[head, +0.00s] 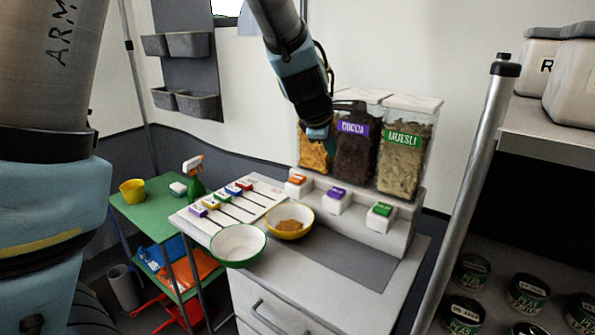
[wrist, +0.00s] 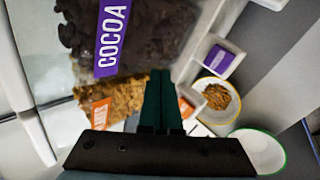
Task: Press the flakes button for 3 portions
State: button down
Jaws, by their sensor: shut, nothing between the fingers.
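The flakes dispenser (head: 313,156), with orange-brown contents, stands leftmost of three clear dispensers; my arm partly hides it. Its orange-topped button (head: 296,180) is on a white block below. In the wrist view the orange button (wrist: 187,106) shows just right of the fingers, partly hidden by them. A yellow-rimmed bowl (head: 272,230) with a small heap of brown flakes (head: 290,225) sits in front of the dispenser. My gripper (head: 318,135) is shut and empty, in front of the flakes dispenser and above the button. Its dark green fingers (wrist: 160,100) are together; contact cannot be seen.
The cocoa dispenser (head: 356,155) with purple button (head: 336,194) and the muesli dispenser (head: 403,165) with green button (head: 382,210) stand to the right. An empty green-rimmed bowl (head: 238,244) and a board with coloured tabs (head: 262,190) are left. A metal post (head: 470,190) stands right.

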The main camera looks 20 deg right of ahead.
aim_at(296, 179)
jog(key=w+a+r+n+t+y+p, duration=0.2)
jog(key=w+a+n, duration=0.3)
jog(key=n, duration=0.7)
jog(key=shift+a+r+n+t+y+p, duration=0.3)
jog(key=shift+a+r+t+p, duration=0.4)
jog(key=shift+t, duration=0.1)
jog(key=shift+w+f, duration=0.1)
notch_tip(296, 179, down, 9)
jog(key=b, duration=0.8)
jog(key=shift+b, duration=0.4)
dwell(0.4)
jog(key=shift+f+b, duration=0.3)
jog(key=shift+b, duration=0.1)
